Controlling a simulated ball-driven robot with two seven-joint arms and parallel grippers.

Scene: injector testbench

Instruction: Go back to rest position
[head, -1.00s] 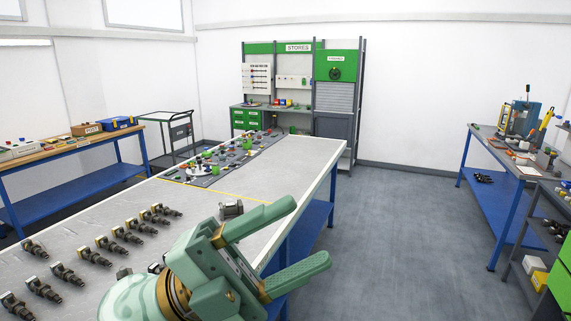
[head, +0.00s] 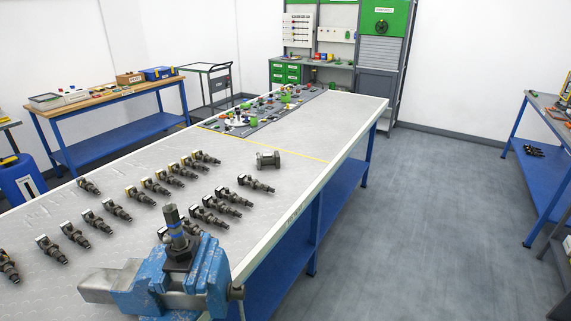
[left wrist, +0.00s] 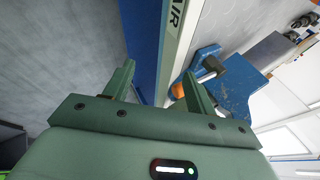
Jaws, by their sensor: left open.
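My left gripper (left wrist: 158,92) shows in the left wrist view, its two green fingers spread apart with nothing between them. It is beside the long bench's edge (left wrist: 173,45), near the blue vise. Neither gripper is visible in the head view now. The blue vise (head: 205,275) stands at the near corner of the bench in the head view, with a dark injector part with a blue band (head: 180,235) upright in its jaws. The vise also shows in the left wrist view (left wrist: 238,88).
Several dark injectors (head: 115,210) lie in rows on the long bench (head: 300,120). A short metal cylinder (head: 268,160) lies beyond them. Parts lie on a grey mat (head: 240,128) at the far end. Clear floor (head: 420,210) lies right of the bench.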

